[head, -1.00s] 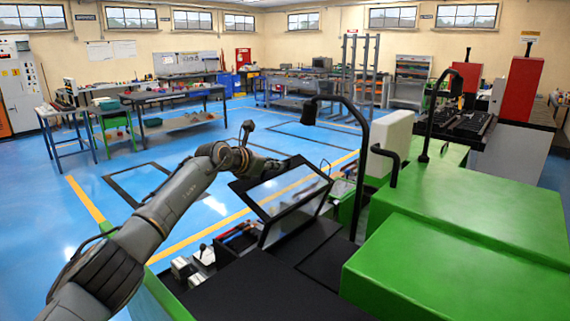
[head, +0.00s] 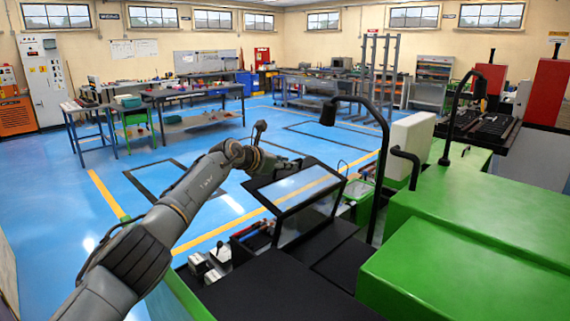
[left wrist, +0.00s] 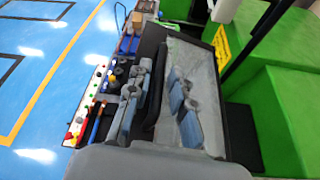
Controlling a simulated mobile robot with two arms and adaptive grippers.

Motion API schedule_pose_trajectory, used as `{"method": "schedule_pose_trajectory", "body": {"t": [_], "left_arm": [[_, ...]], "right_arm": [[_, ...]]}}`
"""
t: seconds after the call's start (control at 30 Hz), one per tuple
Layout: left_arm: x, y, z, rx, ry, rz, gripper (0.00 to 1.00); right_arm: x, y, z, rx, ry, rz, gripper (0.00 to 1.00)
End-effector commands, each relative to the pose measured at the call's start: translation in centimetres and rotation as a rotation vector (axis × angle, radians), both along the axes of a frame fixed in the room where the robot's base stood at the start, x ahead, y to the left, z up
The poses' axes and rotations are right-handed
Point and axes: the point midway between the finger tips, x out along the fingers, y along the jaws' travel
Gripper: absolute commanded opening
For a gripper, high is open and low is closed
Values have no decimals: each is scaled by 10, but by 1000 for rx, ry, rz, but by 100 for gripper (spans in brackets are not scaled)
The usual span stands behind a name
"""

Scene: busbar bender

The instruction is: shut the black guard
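The black guard (head: 310,190) is a black-framed clear panel on the green machine. In the head view it stands tilted up, with its lower edge over the black deck. My left gripper (head: 287,164) is at the guard's upper far edge, partly hidden by the frame. In the left wrist view the grey fingers of my left gripper (left wrist: 131,100) lie close beside the dark frame of the guard (left wrist: 205,85), and the pane mirrors them. I cannot tell whether they touch it or how far apart they are. My right gripper is not in view.
The green machine body (head: 460,240) fills the right. A black curved lamp arm (head: 382,150) rises close to the guard's right. Small tools lie in a tray (left wrist: 100,100) along the machine's edge. The blue floor (head: 60,200) to the left is clear.

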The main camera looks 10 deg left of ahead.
Motion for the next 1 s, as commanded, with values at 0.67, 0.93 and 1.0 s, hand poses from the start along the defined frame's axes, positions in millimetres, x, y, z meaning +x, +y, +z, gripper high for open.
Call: {"method": "schedule_pose_trajectory", "body": {"t": [0.67,0.93,1.0], "left_arm": [[-15,12,8,3,-3,0,34],[-42,26,20,3,-2,0,34],[-51,30,23,3,-1,0,34]], "right_arm": [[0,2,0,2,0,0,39],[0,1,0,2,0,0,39],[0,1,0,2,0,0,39]]}}
